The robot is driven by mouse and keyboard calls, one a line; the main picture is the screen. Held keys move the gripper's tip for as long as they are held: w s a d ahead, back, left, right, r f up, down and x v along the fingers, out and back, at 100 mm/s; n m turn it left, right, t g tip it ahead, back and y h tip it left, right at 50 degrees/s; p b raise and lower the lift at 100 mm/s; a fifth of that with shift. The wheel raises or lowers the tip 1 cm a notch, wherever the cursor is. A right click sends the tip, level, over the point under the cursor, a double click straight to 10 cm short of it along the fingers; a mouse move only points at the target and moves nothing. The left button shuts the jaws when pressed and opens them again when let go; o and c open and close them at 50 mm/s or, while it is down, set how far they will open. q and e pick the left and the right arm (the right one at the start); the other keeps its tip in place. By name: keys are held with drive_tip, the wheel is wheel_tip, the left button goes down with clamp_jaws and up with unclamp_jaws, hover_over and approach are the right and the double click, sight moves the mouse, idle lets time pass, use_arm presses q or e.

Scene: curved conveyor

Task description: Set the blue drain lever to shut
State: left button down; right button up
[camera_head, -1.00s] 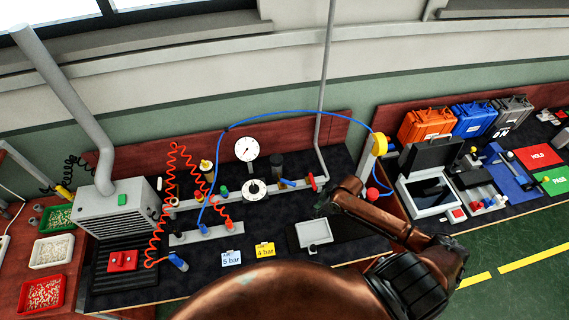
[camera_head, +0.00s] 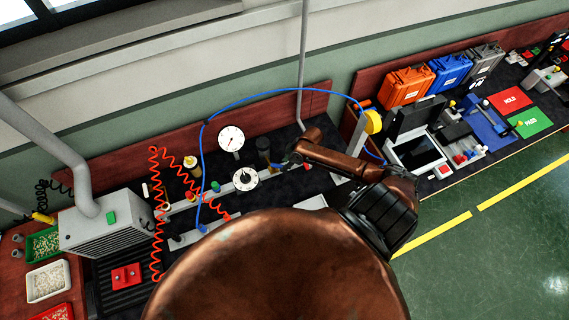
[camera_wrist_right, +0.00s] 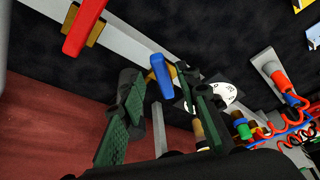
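The blue drain lever (camera_wrist_right: 161,76) is on a brass-coloured fitting on the grey pipe, and shows between and just beyond my right fingertips in the right wrist view. My right gripper (camera_wrist_right: 160,105) is open, with a green-padded finger on either side of the lever. I cannot tell whether either finger touches it. In the head view the right gripper (camera_head: 294,157) is over the manifold, and only a small part of the blue lever (camera_head: 276,166) shows beside it. My left gripper is not in view.
A red lever (camera_wrist_right: 85,24) sits nearby on the same pipe. A white dial (camera_head: 245,179) and a pressure gauge (camera_head: 231,138) stand left of the gripper. A blue hose (camera_head: 285,91) arches behind, and red coiled hoses (camera_head: 156,215) hang at left.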

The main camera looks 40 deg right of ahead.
drive_tip(key=shift+x, duration=0.8)
drive_tip(key=shift+s+r, duration=0.2)
drive_tip(key=shift+s, duration=0.15)
drive_tip(key=shift+w+f, duration=0.1)
drive_tip(key=shift+w, duration=0.1)
drive_tip(key=shift+c, duration=0.5)
drive_tip(key=shift+w, duration=0.1)
drive_tip(key=shift+c, duration=0.7)
drive_tip(key=c, duration=0.3)
clamp_jaws()
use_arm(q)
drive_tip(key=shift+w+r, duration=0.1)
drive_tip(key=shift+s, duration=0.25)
use_arm(e)
drive_tip(key=shift+d, duration=0.1)
